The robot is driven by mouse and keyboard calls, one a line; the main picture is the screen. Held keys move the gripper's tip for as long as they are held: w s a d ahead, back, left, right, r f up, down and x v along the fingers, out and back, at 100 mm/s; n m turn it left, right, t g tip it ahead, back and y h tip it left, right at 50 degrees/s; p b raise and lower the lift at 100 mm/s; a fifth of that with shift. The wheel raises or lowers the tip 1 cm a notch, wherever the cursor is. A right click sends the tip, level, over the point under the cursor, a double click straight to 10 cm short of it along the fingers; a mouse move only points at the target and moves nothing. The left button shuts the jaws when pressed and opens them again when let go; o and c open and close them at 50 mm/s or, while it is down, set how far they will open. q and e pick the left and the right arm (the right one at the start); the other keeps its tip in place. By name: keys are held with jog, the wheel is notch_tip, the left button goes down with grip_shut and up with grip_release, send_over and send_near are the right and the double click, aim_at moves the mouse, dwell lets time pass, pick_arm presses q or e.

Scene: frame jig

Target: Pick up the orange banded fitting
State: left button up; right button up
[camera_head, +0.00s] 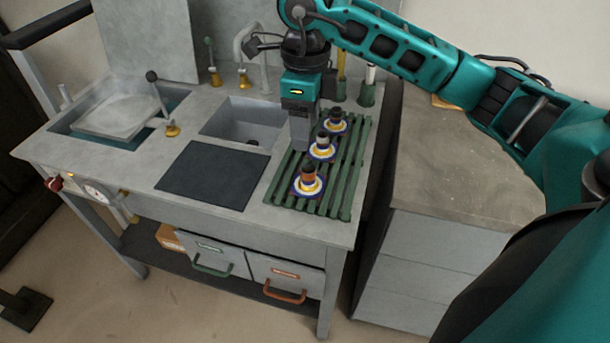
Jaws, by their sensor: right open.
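The orange banded fitting (309,174) stands upright at the near end of the green slatted rack (347,190), on a round white base with blue and yellow rings. My right gripper (301,146) points down at the rack's left side, behind the orange banded fitting and left of the middle fitting. It is open, with nothing seen between its fingers. It is apart from the orange banded fitting in the picture. My left gripper is not in view.
Two similar fittings, a grey-banded one (322,144) and a dark one (336,118), stand behind in a row on the rack. A dark mat (206,175) and a sink (243,127) with a faucet lie left of the rack. A grey counter (455,170) is at the right.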

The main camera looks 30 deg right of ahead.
aim_at(309, 169)
notch_tip(309, 169, down, 6)
jog(key=shift+s+f, duration=0.1)
jog(key=shift+f, duration=0.1)
jog(key=f, duration=0.4)
jog(key=shift+s+d+f, duration=0.1)
jog(key=shift+s+f, duration=0.05)
jog(key=shift+s, duration=0.2)
jog(key=shift+f, duration=0.45)
grip_shut()
